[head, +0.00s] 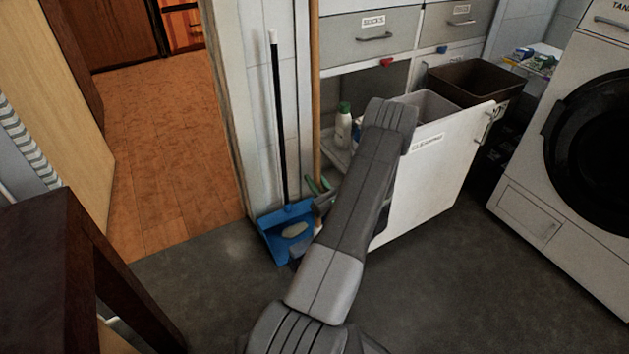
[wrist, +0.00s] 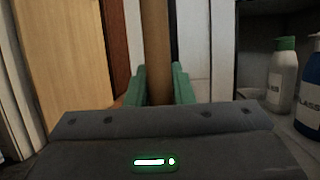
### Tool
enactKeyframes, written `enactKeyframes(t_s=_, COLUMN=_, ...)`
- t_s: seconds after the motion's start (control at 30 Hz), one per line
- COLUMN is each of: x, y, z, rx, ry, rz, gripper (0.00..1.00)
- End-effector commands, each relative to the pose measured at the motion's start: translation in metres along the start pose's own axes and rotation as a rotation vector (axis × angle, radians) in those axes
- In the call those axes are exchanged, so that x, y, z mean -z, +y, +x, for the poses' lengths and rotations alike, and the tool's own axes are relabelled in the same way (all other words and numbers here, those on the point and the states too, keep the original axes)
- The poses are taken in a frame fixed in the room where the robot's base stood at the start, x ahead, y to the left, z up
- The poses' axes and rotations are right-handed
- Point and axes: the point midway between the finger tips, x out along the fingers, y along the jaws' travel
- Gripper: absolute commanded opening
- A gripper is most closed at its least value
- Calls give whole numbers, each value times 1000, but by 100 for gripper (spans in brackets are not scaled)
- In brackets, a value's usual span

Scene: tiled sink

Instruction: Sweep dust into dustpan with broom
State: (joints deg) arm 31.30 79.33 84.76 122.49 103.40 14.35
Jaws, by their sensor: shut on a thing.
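The broom's wooden handle (head: 315,90) stands upright against the wall beside the cabinet. My gripper (head: 319,186) has green fingertips and is shut on this handle low down. In the wrist view the handle (wrist: 155,45) runs up between the two green fingers of my gripper (wrist: 158,88). The broom's lower end is mostly hidden behind my arm. The blue dustpan (head: 271,231) is on the floor left of my gripper, with its long black handle (head: 279,120) upright against the wall. A pale patch (head: 295,229) shows in the dustpan. A faint lighter patch (head: 232,246), possibly dust, shows on the grey floor.
An open white cabinet door (head: 440,170) with a bin behind it stands right of my arm. Bottles (head: 342,128) stand inside the cabinet. A washing machine (head: 560,210) is at the far right, dark wooden furniture (head: 60,270) at the left. The grey floor between is clear.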

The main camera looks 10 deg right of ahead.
Motion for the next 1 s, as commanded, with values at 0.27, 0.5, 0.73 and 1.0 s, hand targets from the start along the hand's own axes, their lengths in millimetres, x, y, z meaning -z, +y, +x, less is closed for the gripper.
enactKeyframes(t_s=0.27, x=17, y=4, z=-43, rx=4, ry=1, rz=1, gripper=0)
enactKeyframes(t_s=0.5, x=28, y=6, z=-50, rx=1, ry=-1, rz=1, gripper=0)
enactKeyframes(t_s=0.73, x=49, y=5, z=-57, rx=1, ry=-1, rz=0, gripper=0)
enactKeyframes(t_s=1.0, x=61, y=4, z=-45, rx=-2, ry=-1, rz=-1, gripper=0)
